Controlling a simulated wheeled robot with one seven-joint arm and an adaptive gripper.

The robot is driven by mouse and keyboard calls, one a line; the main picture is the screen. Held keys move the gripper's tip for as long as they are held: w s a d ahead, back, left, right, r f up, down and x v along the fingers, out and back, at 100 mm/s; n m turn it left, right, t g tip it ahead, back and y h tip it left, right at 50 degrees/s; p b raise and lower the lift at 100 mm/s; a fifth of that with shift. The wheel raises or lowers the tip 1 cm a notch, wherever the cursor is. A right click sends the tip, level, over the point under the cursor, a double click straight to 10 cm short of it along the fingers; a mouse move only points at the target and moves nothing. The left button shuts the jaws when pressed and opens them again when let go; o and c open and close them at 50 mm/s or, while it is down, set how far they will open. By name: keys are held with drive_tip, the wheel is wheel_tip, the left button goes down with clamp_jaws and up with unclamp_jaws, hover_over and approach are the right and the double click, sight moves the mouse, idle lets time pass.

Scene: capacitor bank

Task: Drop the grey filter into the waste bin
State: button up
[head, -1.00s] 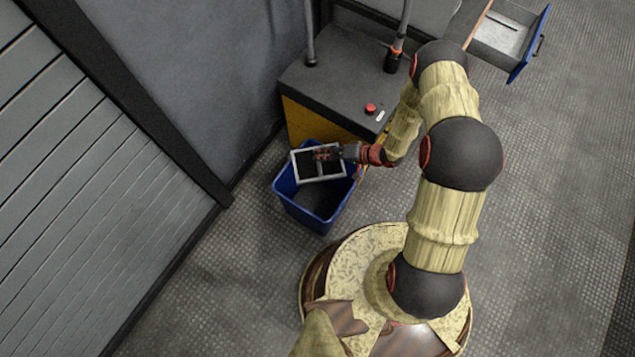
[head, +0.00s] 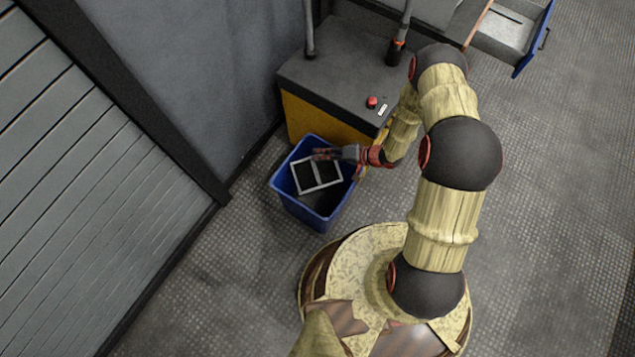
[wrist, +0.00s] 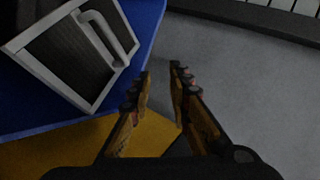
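The grey filter (head: 316,175) is a light-framed rectangle with dark panels. It lies tilted within the mouth of the blue waste bin (head: 308,213); whether it touches the bottom is hidden. In the wrist view the filter (wrist: 72,62) is at upper left, its grey handle facing me, with the blue bin (wrist: 148,30) around it. My gripper (head: 318,154) is over the bin's back edge, just above the filter in the head view. In the wrist view the fingers of my gripper (wrist: 160,70) are apart with nothing between them, clear of the handle.
A yellow cabinet with a dark top (head: 340,85) stands directly behind the bin, bearing a red button (head: 372,102) and posts. An open blue-fronted drawer (head: 515,35) is at upper right. A grey wall and slatted panel (head: 90,200) are at left. The floor at right is clear.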

drive_tip(key=shift+o, duration=0.9)
drive_tip(key=v, duration=1.2)
